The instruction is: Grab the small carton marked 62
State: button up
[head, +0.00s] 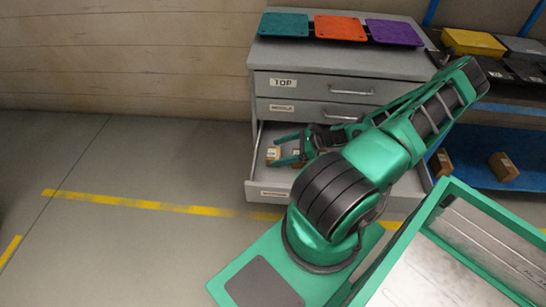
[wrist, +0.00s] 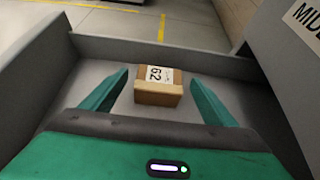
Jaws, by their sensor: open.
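The small carton marked 62 (wrist: 158,90) is a brown box with a white label. It sits on the floor of the open bottom drawer (wrist: 215,102). In the head view the carton (head: 272,154) shows near the drawer's left side. My gripper (wrist: 160,88) is open, with one green finger to each side of the carton in the wrist view. I cannot tell how far the fingertips are above the drawer floor. In the head view my gripper (head: 276,151) reaches into the drawer from the right, and my arm hides much of the drawer's right part.
The grey cabinet (head: 340,57) has drawers labelled TOP and MIDDLE, both shut above the open one. Orange, teal and purple plates lie on top. Brown boxes (head: 503,167) stand on a blue shelf at right. Floor at left is clear.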

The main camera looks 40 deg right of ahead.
jog(key=shift+w+a+f, duration=0.3)
jog(key=shift+w, duration=0.05)
jog(key=c, duration=1.2)
jog(key=shift+r, duration=0.1)
